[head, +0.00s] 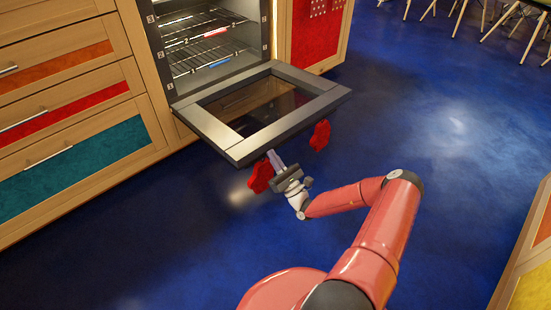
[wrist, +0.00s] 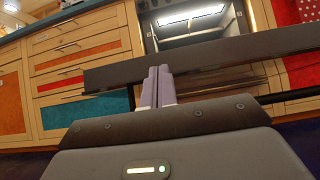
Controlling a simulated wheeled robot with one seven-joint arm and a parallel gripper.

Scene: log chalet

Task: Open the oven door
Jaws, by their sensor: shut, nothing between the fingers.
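The oven door (head: 240,149) is a dark grey frame with a glass pane. It is hinged at the bottom and lowered to about horizontal, in front of the oven (head: 205,42), whose racks show inside. My gripper (head: 272,156) is at the door's outer edge, near its left part, with the fingers shut and empty. In the wrist view the two pale fingers (wrist: 158,84) stand together in front of the dark door edge (wrist: 210,58). I cannot tell whether they touch it. Red pieces (head: 261,176) hang below the door's outer edge on both sides.
Wooden drawers with coloured fronts (head: 75,155) stand left of the oven. A red-panelled cabinet (head: 318,35) is at its right. Chairs (head: 490,20) stand at the far upper right, and a cabinet edge (head: 530,260) at lower right. The blue floor (head: 440,130) between is clear.

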